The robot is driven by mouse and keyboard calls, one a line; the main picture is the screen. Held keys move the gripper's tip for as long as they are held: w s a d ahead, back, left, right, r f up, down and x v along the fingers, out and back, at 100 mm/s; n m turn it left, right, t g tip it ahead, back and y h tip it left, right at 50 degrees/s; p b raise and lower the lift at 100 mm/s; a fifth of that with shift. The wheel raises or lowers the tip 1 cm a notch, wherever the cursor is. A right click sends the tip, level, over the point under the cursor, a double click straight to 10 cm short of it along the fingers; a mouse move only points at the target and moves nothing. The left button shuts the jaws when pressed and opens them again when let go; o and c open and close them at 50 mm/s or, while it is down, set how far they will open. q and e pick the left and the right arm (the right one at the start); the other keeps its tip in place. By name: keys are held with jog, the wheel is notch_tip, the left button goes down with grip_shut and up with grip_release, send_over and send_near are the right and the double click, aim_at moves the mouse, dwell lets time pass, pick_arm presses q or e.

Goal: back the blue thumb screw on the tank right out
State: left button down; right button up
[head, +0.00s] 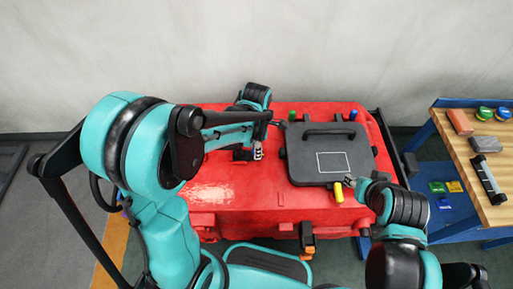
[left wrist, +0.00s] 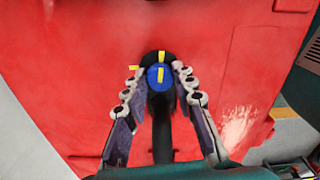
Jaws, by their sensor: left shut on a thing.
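The blue thumb screw (left wrist: 160,77) sits in a black collar on the red tank (left wrist: 225,50). A yellow stripe marks its head, and another yellow mark shows on the collar's left side. My left gripper (left wrist: 158,84) is shut on the screw, with one finger at each side of it. In the head view, my left gripper (head: 257,152) points down at the tank top (head: 220,190), left of the black lid, and the screw is hidden there. My right gripper (head: 353,183) is small and partly hidden near the lid's lower right corner; its opening is unclear.
A black lid with a handle (head: 305,172) covers the tank's right part. Green (head: 292,115), blue (head: 353,115) and yellow (head: 338,192) knobs stand around it. A wooden-topped bench (head: 470,150) with blocks and pucks stands at right. The tank's front left top is clear.

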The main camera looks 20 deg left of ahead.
pick_arm(q)
jog(key=shift+s+n, duration=0.1)
jog(key=shift+n, duration=0.5)
jog(key=c, duration=1.2)
grip_release()
notch_tip(320, 180, up, 12)
